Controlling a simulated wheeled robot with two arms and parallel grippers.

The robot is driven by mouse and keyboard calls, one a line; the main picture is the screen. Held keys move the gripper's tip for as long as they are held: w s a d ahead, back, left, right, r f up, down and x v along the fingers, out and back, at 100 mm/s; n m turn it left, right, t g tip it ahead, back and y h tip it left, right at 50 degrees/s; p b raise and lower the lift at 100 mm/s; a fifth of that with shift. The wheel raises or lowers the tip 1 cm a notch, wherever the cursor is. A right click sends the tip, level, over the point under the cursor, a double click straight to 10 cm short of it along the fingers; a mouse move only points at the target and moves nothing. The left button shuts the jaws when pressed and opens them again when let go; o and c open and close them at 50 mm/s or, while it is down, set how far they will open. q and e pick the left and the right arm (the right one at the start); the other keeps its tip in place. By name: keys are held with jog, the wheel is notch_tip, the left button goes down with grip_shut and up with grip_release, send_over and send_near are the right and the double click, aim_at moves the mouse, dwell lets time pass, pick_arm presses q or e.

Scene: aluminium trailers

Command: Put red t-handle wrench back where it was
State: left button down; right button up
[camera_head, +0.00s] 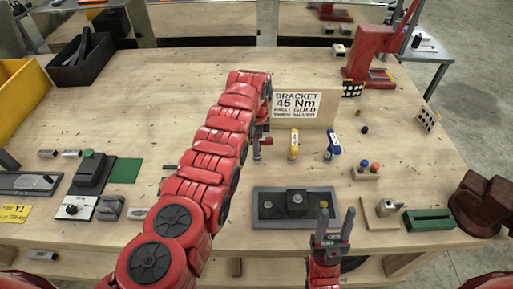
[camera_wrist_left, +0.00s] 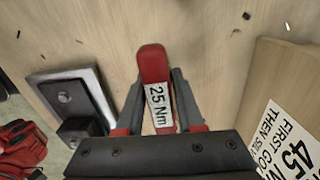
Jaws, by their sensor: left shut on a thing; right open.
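The red t-handle wrench (camera_wrist_left: 153,64) has a white "25 Nm" label. In the left wrist view it stands between the fingers of my left gripper (camera_wrist_left: 160,90), which is shut on it. In the head view my left gripper (camera_head: 259,142) points down just left of the yellow-handled wrench (camera_head: 293,143), and the arm hides most of the red wrench. The blue-handled wrench (camera_head: 333,145) stands farther right. I cannot tell whether the red wrench's lower end touches the table. My right gripper (camera_head: 333,226) is open and empty near the table's front edge.
The "BRACKET 45 Nm" sign board (camera_head: 299,104) stands behind the wrenches. A dark tray (camera_head: 265,193) with a bracket lies in front. The rear table middle is clear.

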pick_arm(q)
jog(key=shift+f, duration=0.3)
jog(key=c, duration=0.5)
grip_release()
jog(key=shift+c, duration=0.2)
jog(key=shift+r, duration=0.1)
jog(key=shift+r, duration=0.2)
notch_tip(320, 180, up, 11)
jog(key=b, duration=0.2)
jog(key=shift+s+r+b, duration=0.1)
jog(key=shift+r+b, duration=0.05)
jog(key=shift+b, duration=0.2)
